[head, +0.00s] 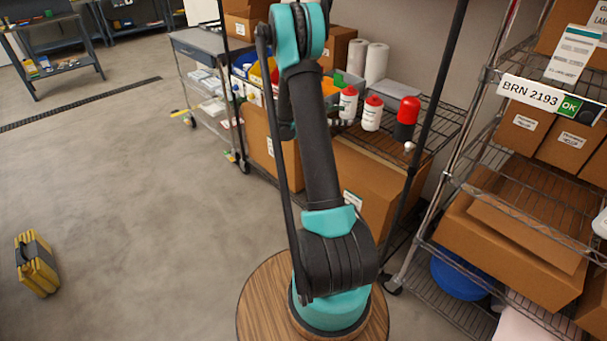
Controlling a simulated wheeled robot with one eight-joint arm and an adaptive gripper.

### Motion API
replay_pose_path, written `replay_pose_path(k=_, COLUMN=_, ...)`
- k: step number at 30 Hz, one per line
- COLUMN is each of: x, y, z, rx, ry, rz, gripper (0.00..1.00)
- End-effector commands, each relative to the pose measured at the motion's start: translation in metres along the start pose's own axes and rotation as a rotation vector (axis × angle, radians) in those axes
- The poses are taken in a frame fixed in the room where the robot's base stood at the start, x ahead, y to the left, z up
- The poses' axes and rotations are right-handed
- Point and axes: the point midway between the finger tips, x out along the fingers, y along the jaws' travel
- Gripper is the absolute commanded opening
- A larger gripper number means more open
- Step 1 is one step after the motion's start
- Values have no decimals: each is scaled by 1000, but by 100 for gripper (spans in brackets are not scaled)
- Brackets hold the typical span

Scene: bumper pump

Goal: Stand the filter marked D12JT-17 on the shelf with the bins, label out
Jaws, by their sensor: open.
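No mark D12JT-17 can be read in the head view, so I cannot tell which thing is that filter. The wire shelf (437,118) at back centre holds coloured bins, among them a yellow bin (256,76) and a green-and-orange bin (330,87), partly hidden by my arm. Two white bottles with red caps and labels, a left one (348,104) and a right one (372,115), stand upright there. A red-topped black cylinder (406,119) stands right of them. My gripper is not discernible; my arm rises through the middle of the view.
A right wire rack (470,170) holds cardboard boxes and a blue round thing (457,277), with a sign reading BRN 2193 (529,94). Large cartons (370,178) sit below the bin shelf. A grey cart (212,45) stands behind. A yellow-black case (37,264) lies on open floor at left.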

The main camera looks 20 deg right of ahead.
Motion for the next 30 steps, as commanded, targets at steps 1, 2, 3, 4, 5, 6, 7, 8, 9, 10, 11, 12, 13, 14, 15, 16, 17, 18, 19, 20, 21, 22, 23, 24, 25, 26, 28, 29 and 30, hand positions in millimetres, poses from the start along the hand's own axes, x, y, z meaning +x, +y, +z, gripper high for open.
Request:
replay_pose_path(k=1, x=-7, y=-10, z=6, rx=51, ry=58, rz=10, gripper=67)
replay_pose_path(k=2, x=-11, y=-15, z=7, rx=85, ry=96, rz=14, gripper=67)
replay_pose_path(k=3, x=-16, y=-22, z=9, rx=131, ry=145, rz=17, gripper=67)
replay_pose_path(k=4, x=-21, y=-28, z=10, rx=166, ry=182, rz=17, gripper=67)
replay_pose_path(k=5, x=-25, y=-34, z=10, rx=201, ry=220, rz=17, gripper=67)
replay_pose_path(k=6, x=-32, y=-43, z=11, rx=246, ry=269, rz=13, gripper=67)
replay_pose_path(k=7, x=-36, y=-50, z=11, rx=281, ry=306, rz=10, gripper=67)
replay_pose_path(k=8, x=-42, y=-57, z=11, rx=316, ry=343, rz=5, gripper=67)
replay_pose_path(k=9, x=-49, y=-66, z=11, rx=362, ry=393, rz=-5, gripper=67)
replay_pose_path(k=10, x=-55, y=-74, z=11, rx=396, ry=430, rz=-13, gripper=67)
replay_pose_path(k=11, x=-61, y=-82, z=10, rx=430, ry=467, rz=-22, gripper=67)
replay_pose_path(k=12, x=-69, y=-93, z=10, rx=476, ry=516, rz=-37, gripper=67)
replay_pose_path(k=13, x=-75, y=-101, z=9, rx=511, ry=553, rz=-50, gripper=67)
replay_pose_path(k=14, x=-81, y=-109, z=8, rx=545, ry=590, rz=-64, gripper=67)
replay_pose_path(k=15, x=-90, y=-121, z=7, rx=589, ry=637, rz=-86, gripper=67)
replay_pose_path(k=16, x=-96, y=-130, z=6, rx=623, ry=673, rz=-104, gripper=67)
replay_pose_path(k=17, x=-103, y=-139, z=4, rx=657, ry=709, rz=-122, gripper=67)
replay_pose_path(k=18, x=-112, y=-151, z=2, rx=702, ry=756, rz=-152, gripper=67)
replay_pose_path(k=19, x=-120, y=-160, z=1, rx=734, ry=791, rz=-174, gripper=67)
replay_pose_path(k=20, x=-127, y=-170, z=0, rx=767, ry=826, rz=-197, gripper=67)
replay_pose_path(k=21, x=-136, y=-183, z=-3, rx=809, ry=870, rz=-231, gripper=67)
replay_pose_path(k=22, x=-144, y=-193, z=-5, rx=841, ry=904, rz=-259, gripper=67)
replay_pose_path(k=23, x=-151, y=-202, z=-6, rx=873, ry=938, rz=-288, gripper=67)
replay_pose_path(k=24, x=-161, y=-216, z=-9, rx=913, ry=980, rz=-329, gripper=67)
replay_pose_path(k=25, x=-168, y=-226, z=-11, rx=944, ry=1011, rz=-361, gripper=67)
replay_pose_path(k=26, x=-175, y=-236, z=-13, rx=974, ry=1042, rz=-394, gripper=67)
replay_pose_path(k=28, x=-193, y=-260, z=-18, rx=1042, ry=1112, rz=-481, gripper=67)
replay_pose_path(k=29, x=-200, y=-269, z=-20, rx=1069, ry=1140, rz=-519, gripper=67)
replay_pose_path(k=30, x=-209, y=-282, z=-23, rx=1102, ry=1173, rz=-569, gripper=67)
